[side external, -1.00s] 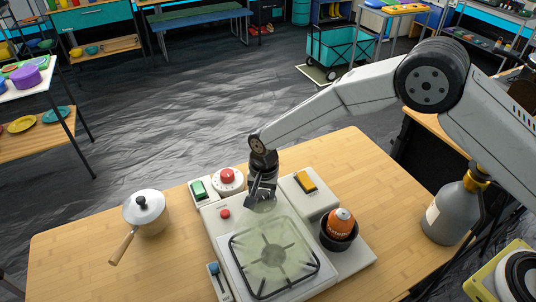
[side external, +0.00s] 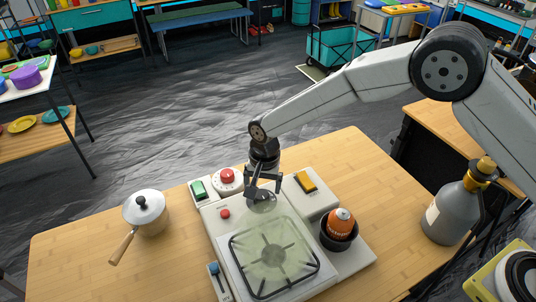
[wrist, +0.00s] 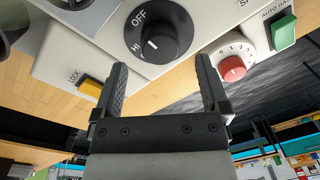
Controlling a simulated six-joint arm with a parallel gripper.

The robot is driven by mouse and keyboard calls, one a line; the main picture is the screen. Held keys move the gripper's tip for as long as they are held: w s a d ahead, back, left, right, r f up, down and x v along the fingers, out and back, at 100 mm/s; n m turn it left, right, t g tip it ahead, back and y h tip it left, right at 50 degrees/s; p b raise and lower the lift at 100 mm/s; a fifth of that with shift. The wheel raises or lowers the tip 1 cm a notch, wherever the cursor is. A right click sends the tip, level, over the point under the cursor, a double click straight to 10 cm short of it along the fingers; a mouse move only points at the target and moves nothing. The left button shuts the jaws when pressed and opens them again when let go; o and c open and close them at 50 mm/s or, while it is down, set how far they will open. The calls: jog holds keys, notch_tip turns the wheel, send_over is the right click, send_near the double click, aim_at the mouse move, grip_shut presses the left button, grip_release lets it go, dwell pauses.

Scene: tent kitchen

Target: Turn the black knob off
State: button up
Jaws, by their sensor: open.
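The black knob (wrist: 160,36) shows in the wrist view on the pale stove panel, just beyond my fingertips. It sits on a dark round dial marked OFF and HI and carries a short white mark. My gripper (wrist: 163,78) is open, its two fingers spread with nothing between them, and it appears apart from the knob. In the side external view my gripper (side external: 263,188) points down over the back of the stove panel (side external: 209,222) and largely hides the knob there.
A red knob (side external: 227,176) and green switch (side external: 198,189) lie left of my gripper, a yellow lock switch (side external: 305,181) right. The burner grate (side external: 274,258) is in front, an orange canister (side external: 341,222) front right. A lidded pot (side external: 146,211) stands left.

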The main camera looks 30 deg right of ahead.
aim_at(265, 193)
jog(key=shift+d+r, duration=0.15)
jog(key=shift+r, duration=2.15)
jog(key=shift+s+d+r, duration=0.1)
jog(key=shift+d, duration=0.1)
jog(key=s+d+r+n+t, duration=0.1)
jog(key=s+d+r+n, duration=0.2)
jog(key=s+d, duration=0.7)
jog(key=s+d+r+n+t, duration=0.1)
jog(key=s+d+r+n, duration=0.2)
jog(key=s+d, duration=0.7)
jog(key=d+n, duration=0.1)
jog(key=d, duration=0.3)
jog(key=shift+s+d, duration=0.15)
jog(key=shift+d, duration=0.1)
